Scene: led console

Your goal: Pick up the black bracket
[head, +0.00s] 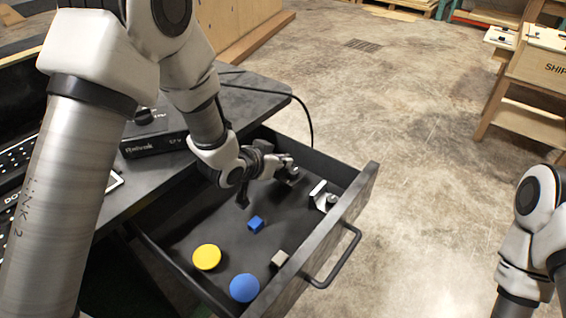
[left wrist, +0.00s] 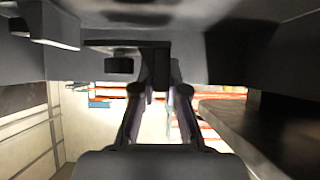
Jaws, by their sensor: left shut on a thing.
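My left gripper (head: 284,168) is inside the open drawer, near its far right part. It is shut on a dark piece, which appears to be the black bracket (left wrist: 153,68). In the left wrist view, the dark piece shows at the tips of the two fingers. In the head view the bracket is hard to tell apart from the dark gripper and drawer. I cannot tell whether it touches the drawer floor. My right gripper is out of view; only part of that arm shows at the right edge.
The drawer (head: 318,250) also holds a yellow disc (head: 206,257), a blue disc (head: 244,288), a blue cube (head: 256,224), a grey block (head: 279,259) and a silver bracket (head: 319,193). A black box (head: 155,143) and a cable are on the desk. Open floor lies to the right.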

